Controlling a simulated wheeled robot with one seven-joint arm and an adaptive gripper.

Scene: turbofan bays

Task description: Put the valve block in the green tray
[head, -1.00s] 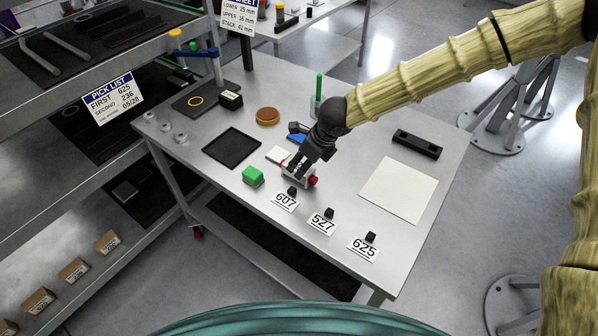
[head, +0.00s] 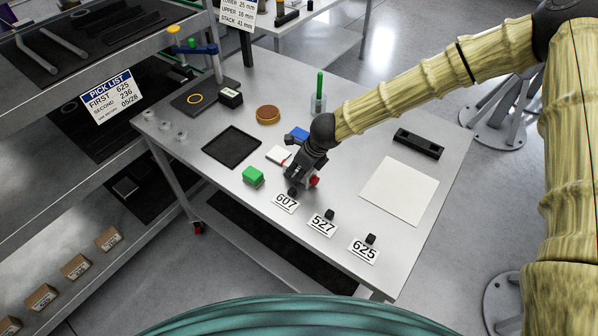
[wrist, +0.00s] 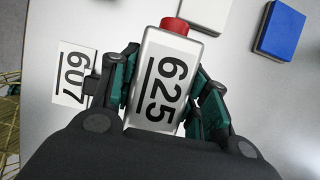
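A white block with a red cap, labelled 625 on its face, fills the middle of the wrist view (wrist: 163,85); I take it for the valve block. My gripper (wrist: 165,75) has a finger against each side of it, with the fingertips leaning inward. In the head view my gripper (head: 300,181) points down at the front middle of the bench and hides most of the block; its red cap (head: 314,181) shows.
Cards 607 (head: 285,203), 527 (head: 322,224) and 625 (head: 364,250) line the front edge with small black pieces. A blue block (head: 299,133) and white block (head: 278,155) lie close behind. A white sheet (head: 399,191) is at right. A shelf stands left.

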